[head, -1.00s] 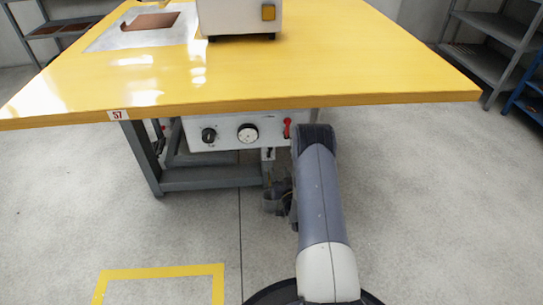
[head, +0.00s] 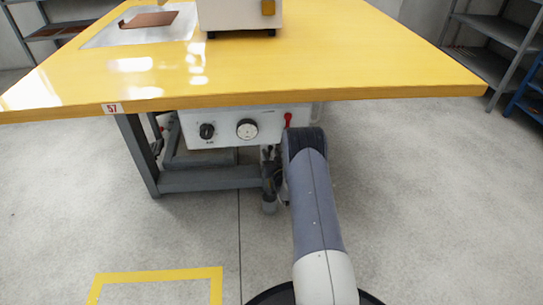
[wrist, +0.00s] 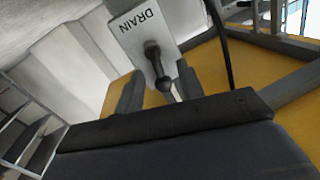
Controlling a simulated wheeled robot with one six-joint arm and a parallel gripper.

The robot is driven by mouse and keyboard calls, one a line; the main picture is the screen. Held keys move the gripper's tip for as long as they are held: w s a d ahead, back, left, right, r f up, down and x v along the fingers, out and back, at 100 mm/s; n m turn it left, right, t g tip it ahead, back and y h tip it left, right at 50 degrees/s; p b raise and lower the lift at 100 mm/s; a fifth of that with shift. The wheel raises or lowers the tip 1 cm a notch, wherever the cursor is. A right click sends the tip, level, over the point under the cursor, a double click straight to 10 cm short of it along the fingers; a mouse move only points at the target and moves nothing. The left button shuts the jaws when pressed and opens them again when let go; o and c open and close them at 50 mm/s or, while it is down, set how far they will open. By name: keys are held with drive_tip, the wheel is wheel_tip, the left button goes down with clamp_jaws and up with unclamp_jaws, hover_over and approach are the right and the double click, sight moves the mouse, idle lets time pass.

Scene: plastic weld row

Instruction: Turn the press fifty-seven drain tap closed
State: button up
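In the wrist view a pale plate marked DRAIN (wrist: 128,38) shows at the top. The drain tap's dark lever (wrist: 154,62) comes out of the plate and ends in a round knob. My gripper (wrist: 160,90) is open, with one finger on each side of the lever's knob end. A gap shows between the fingers, and I cannot tell whether either touches the lever. In the head view my arm reaches under the front of the yellow table (head: 300,85), which bears the number label 57 (head: 111,108). The tap cannot be made out clearly there.
A grey table leg (head: 140,155) stands left of my arm. A white machine (head: 236,14) stands on top. The floor in front is clear.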

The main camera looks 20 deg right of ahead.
clamp_jaws()
drive_tip(key=shift+r, duration=0.1)
drive_tip(key=shift+w+a+r+n, duration=0.15)
drive_tip(key=shift+n, duration=0.85)
drive_tip(key=shift+c, duration=1.1)
unclamp_jaws()
drive_tip(key=shift+r, duration=0.1)
drive_tip(key=shift+o, duration=1.1)
drive_tip(key=shift+f, duration=0.2)
